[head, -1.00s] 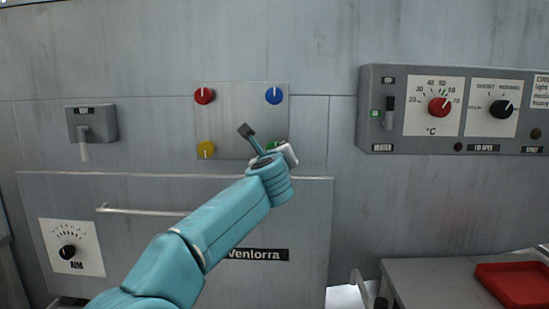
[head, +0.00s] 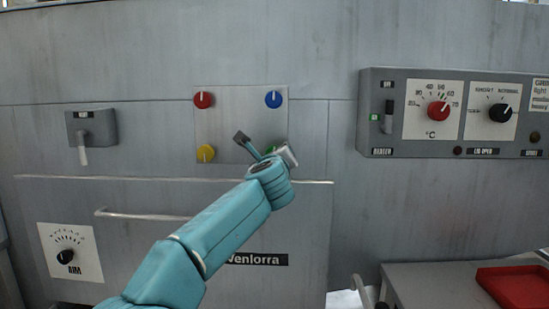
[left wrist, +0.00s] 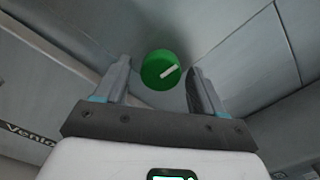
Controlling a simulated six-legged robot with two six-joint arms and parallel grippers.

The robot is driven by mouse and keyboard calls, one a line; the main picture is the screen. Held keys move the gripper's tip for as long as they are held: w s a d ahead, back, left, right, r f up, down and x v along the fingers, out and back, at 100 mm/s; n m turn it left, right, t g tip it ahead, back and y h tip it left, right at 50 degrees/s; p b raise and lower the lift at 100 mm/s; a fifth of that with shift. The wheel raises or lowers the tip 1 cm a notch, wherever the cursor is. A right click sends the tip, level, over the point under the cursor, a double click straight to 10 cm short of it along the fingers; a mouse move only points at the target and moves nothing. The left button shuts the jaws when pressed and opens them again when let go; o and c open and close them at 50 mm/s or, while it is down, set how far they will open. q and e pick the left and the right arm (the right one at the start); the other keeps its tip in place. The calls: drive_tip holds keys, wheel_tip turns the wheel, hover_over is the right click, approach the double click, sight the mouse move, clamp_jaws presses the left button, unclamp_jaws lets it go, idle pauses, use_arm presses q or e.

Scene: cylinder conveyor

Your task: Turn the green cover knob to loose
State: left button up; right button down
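The green cover knob (left wrist: 160,70) is round with a white pointer line, which points up and to the right in the left wrist view. In the head view only a sliver of the green knob (head: 271,149) shows at the lower right of a square panel, mostly hidden by my wrist. My left gripper (left wrist: 159,68) is open, with one finger on each side of the knob and a visible gap on both sides. In the head view my left gripper (head: 284,154) is at the panel's lower right corner. My right gripper is not in view.
The panel (head: 238,112) also carries a red knob (head: 203,100), a blue knob (head: 273,99) and a yellow knob (head: 206,153). A long handle bar (head: 140,215) juts out below. A heater control box (head: 435,145) is at right, above a bench with a red tray (head: 515,287).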

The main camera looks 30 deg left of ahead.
use_arm(q)
drive_tip(key=b+v, duration=0.4)
drive_tip(key=v, duration=1.2)
drive_tip(key=shift+s+d+f, duration=0.1)
drive_tip(key=shift+s+d, duration=0.1)
drive_tip(key=shift+s, duration=0.05)
